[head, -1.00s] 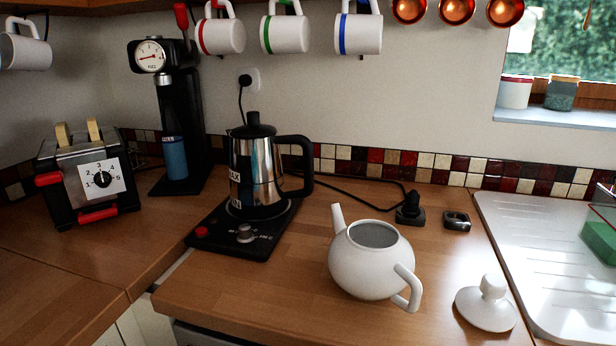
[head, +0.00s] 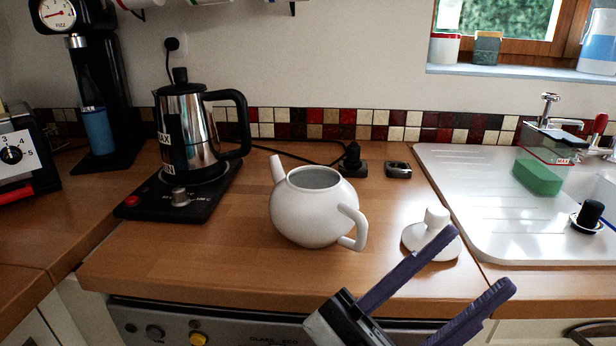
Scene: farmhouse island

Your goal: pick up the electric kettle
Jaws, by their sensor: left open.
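The electric kettle (head: 191,127) is polished metal with a black lid and a black handle on its right side. It stands upright on its black base (head: 150,203) at the left of the wooden counter. My left gripper (head: 478,266) comes in at the bottom, low and right of the middle, with two purple fingers spread apart and nothing between them. It is well to the right of the kettle and nearer to me, not touching it. One fingertip overlaps the white lid in the picture. My right gripper is not in view.
A white teapot (head: 305,217) without its lid stands mid-counter, right of the kettle. Its lid (head: 425,243) lies farther right. A black plug (head: 351,160) and a small dark object (head: 398,170) lie behind. A soda maker (head: 93,90) and toaster (head: 14,155) stand left; a sink (head: 470,190) is right.

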